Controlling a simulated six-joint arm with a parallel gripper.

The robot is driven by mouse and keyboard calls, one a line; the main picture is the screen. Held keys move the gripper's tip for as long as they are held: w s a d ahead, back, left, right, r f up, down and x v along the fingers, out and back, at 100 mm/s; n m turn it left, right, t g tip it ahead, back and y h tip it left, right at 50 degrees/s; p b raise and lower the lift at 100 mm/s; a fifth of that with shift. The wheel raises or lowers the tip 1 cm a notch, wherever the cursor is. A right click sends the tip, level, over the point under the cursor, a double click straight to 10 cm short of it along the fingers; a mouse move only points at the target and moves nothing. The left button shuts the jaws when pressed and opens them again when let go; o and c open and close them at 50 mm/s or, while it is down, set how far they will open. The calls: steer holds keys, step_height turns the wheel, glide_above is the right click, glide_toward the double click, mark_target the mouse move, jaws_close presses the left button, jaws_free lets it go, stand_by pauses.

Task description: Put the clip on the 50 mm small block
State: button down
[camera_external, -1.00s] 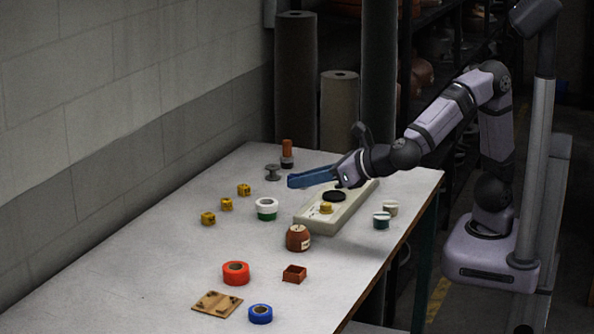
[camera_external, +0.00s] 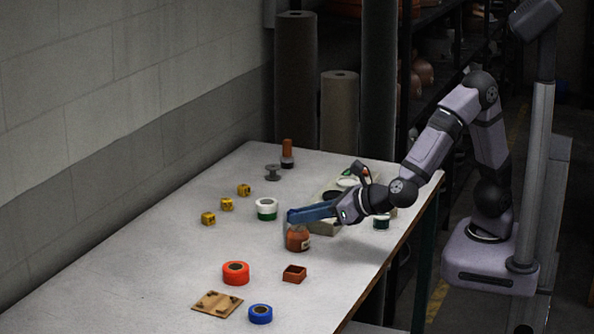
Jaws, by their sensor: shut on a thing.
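My gripper (camera_external: 312,212) has long blue fingers. They are shut, pointing left, over or in front of the top of a brown rounded jar (camera_external: 298,241). What they hold is too small or hidden to make out, and I cannot pick out the clip. Three small yellow blocks stand in a slanting row on the left of the table: the far one (camera_external: 244,190), the middle one (camera_external: 227,204) and the near one (camera_external: 208,218). Their sizes cannot be read, so I cannot tell which is 50 mm.
A white-green tape roll (camera_external: 267,209) lies between the blocks and my gripper. A red roll (camera_external: 236,273), a blue roll (camera_external: 261,314), an open brown box (camera_external: 294,273) and a wooden plate (camera_external: 217,304) lie nearer. The table's left front is clear.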

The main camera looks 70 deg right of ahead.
steer(key=shift+f, duration=0.55)
steer(key=shift+f+b, duration=0.2)
steer(key=shift+b, duration=0.1)
steer(key=c, duration=1.6)
jaws_free()
steer(key=shift+r, duration=0.2)
steer(key=shift+r+p, duration=0.15)
steer(key=shift+p, duration=0.3)
steer(key=v, duration=1.2)
